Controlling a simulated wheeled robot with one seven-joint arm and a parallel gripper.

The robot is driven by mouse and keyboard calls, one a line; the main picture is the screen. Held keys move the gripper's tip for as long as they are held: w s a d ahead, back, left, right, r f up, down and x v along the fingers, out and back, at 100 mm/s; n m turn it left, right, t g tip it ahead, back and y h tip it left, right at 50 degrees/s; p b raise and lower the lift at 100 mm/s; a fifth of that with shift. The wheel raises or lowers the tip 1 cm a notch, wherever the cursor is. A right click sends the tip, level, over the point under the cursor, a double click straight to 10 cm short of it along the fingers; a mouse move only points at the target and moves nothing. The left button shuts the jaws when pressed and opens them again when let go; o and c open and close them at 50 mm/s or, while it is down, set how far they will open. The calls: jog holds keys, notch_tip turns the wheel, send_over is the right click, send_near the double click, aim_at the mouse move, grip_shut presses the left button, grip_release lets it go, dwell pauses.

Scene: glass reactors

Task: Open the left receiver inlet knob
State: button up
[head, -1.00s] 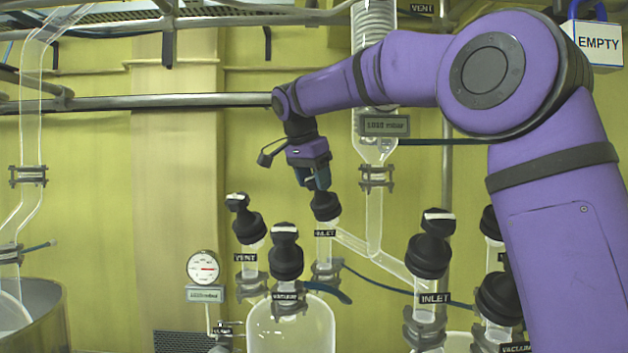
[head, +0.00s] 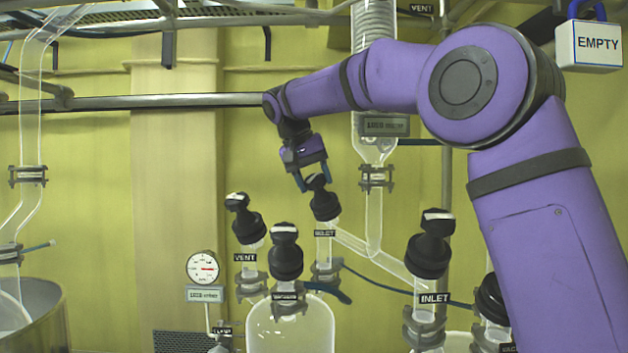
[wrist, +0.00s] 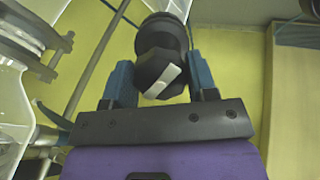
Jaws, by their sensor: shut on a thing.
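The left receiver's inlet knob (head: 324,201) is black and sits on a glass neck with an INLET label (head: 324,233), behind the left receiver (head: 290,325). My gripper (head: 314,182) is on this knob from above, shut on its top. In the wrist view the knob (wrist: 163,70) stands between the two blue fingers of my gripper (wrist: 160,80), and a white mark shows on its faceted top.
The black vent knob (head: 246,218) and vacuum knob (head: 286,252) stand close on the left and in front. A second inlet knob (head: 430,243) stands to the right. A pressure gauge (head: 202,267) is at the lower left, and a glass column (head: 375,150) rises behind.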

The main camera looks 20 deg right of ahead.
jog(key=n, duration=0.5)
jog(key=shift+n+h, duration=0.3)
jog(key=shift+h, duration=0.1)
jog(key=n, duration=0.5)
jog(key=shift+h, duration=0.4)
jog(key=n, duration=0.5)
jog(key=shift+n+t+h, duration=0.3)
jog(key=shift+n+t, duration=0.1)
jog(key=n, duration=0.4)
jog(key=shift+n+t, duration=0.3)
jog(key=shift+t, duration=0.1)
jog(key=n, duration=0.4)
jog(key=shift+n+t, duration=0.3)
jog(key=shift+n, duration=0.1)
jog(key=n+t, duration=0.1)
jog(key=n, duration=0.4)
jog(key=shift+w+n, duration=0.1)
jog(key=shift+n, duration=0.2)
jog(key=n+y, duration=0.1)
jog(key=n, duration=0.4)
jog(key=shift+n, duration=0.4)
jog(key=shift+n+y, duration=0.5)
jog(key=shift+n, duration=1.8)
